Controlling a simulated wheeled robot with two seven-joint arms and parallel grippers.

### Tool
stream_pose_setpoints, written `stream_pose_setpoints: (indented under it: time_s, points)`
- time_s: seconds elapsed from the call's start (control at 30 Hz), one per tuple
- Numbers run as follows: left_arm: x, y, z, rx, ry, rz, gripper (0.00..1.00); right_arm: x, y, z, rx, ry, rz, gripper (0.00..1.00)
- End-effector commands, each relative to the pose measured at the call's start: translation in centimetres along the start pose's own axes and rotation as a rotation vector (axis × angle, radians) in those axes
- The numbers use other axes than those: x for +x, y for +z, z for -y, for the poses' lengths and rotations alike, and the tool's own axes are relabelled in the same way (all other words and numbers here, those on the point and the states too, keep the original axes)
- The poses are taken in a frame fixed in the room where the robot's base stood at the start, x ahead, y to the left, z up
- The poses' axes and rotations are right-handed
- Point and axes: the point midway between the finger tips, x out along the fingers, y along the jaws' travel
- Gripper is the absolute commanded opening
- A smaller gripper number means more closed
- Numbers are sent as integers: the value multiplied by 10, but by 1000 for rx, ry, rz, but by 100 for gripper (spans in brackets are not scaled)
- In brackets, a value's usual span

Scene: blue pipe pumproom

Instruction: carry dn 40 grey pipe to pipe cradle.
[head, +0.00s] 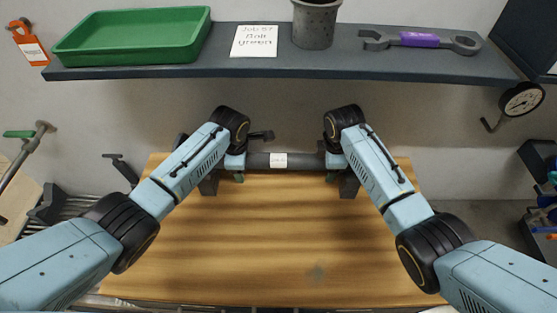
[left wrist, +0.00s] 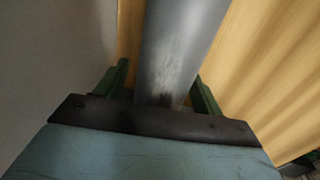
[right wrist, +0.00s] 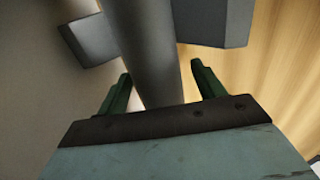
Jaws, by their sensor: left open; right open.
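The grey pipe (head: 300,160), with a white label at its middle, lies crosswise near the back of the wooden bench. Dark grey supports, which look like the pipe cradle (head: 348,187), stand near both ends. In the right wrist view the pipe (right wrist: 146,45) crosses a grey support (right wrist: 212,22) that shows on both its sides. My left gripper (head: 238,177) is open, its green fingers on either side of the pipe (left wrist: 180,45). My right gripper (head: 332,177) is open likewise around the pipe. Pipe ends are partly hidden by my arms; full seating contact is not visible.
The wooden bench (head: 270,240) is clear in front of the pipe. A dark shelf (head: 280,66) above holds a green tray (head: 130,35), a card, a grey pot (head: 315,25) and a wrench (head: 425,41). A gauge (head: 522,99) is at the right.

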Motion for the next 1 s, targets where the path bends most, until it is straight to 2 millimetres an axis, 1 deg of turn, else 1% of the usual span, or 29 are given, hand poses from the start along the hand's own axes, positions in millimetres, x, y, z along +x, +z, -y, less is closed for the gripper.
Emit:
stream_pose_setpoints:
  time_s: [0.2, 0.23, 0.73, 0.77, 1.0]
  points:
    - [0, 0, 0, 0, 0, 0, 68, 0, 0, 0, 0, 1, 0, 68]
    - [0, 0, 0, 0, 0, 0, 67, 0, 0, 0, 0, 1, 0, 67]
    - [0, 0, 0, 0, -1, 0, 2, 0, 0, 0, 0, 0, 0, 2]
    - [0, 0, 0, 0, -1, 0, 0, 0, 0, 0, 0, 0, 0, 0]
    - [-1, 0, -1, 0, 2, 1, 0, -1, 0, -1, 0, 3, -1, 0]
